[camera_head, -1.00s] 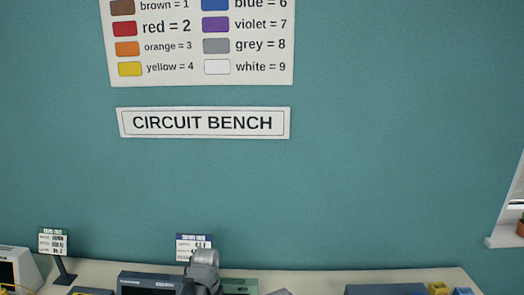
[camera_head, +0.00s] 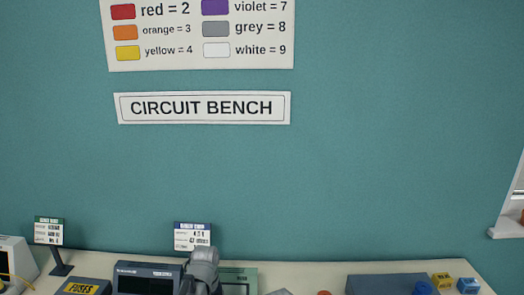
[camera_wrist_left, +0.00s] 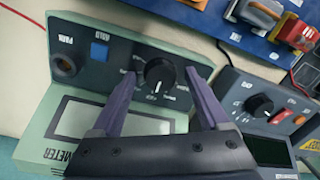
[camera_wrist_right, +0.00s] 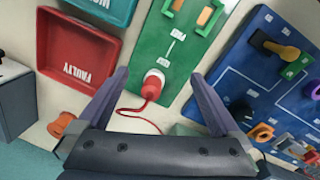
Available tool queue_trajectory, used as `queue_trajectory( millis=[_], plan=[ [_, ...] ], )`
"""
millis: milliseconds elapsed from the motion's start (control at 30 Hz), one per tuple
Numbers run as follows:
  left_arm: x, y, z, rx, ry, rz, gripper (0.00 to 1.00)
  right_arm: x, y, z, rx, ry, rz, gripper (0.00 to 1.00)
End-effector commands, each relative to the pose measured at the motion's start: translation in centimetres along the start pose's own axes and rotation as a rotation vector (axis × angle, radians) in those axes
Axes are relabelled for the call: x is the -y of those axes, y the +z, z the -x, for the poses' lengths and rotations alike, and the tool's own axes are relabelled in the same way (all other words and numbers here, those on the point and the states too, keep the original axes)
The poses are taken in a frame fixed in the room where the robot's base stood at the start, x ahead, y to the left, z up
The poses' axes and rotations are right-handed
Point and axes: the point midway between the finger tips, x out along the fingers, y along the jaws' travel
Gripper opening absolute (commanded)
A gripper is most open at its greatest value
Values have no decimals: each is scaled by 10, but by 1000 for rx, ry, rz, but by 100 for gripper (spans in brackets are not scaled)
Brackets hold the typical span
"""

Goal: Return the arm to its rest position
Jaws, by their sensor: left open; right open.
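My left gripper (camera_wrist_left: 160,105) is open and empty in the left wrist view. Its fingers are over a green multimeter (camera_wrist_left: 37,120) with a dark panel, a black dial (camera_wrist_left: 160,75) and a blue button (camera_wrist_left: 99,51). My right gripper (camera_wrist_right: 162,100) is open and empty in the right wrist view. Between its fingers show a green board (camera_wrist_right: 177,50) and a red plug-like piece (camera_wrist_right: 153,85) with a red wire. In the head view a grey part of my arm (camera_head: 203,268) rises at the bottom centre; neither gripper's fingertips show there.
In the right wrist view a red tray marked FAULTY (camera_wrist_right: 80,55) is at the upper left and a blue circuit board (camera_wrist_right: 262,70) at the right. Another dialled device (camera_wrist_left: 262,105) stands beside the multimeter. The wall with the CIRCUIT BENCH sign (camera_head: 202,108) is behind the bench.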

Motion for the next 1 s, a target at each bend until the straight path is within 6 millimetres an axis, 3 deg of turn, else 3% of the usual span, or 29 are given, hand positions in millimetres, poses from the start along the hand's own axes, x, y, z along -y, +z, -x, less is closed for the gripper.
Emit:
queue_trajectory(
  millis=[100,400,633,1000],
  plan=[
    [0,0,22,1,0,12,78,-2,1,22,0,0,0,100],
    [0,0,55,1,0,9,78,-5,3,54,0,0,2,100],
    [0,0,66,0,0,9,78,-6,4,65,0,0,2,100],
    [0,0,67,0,0,8,78,-6,4,66,0,0,2,100]
  ],
)
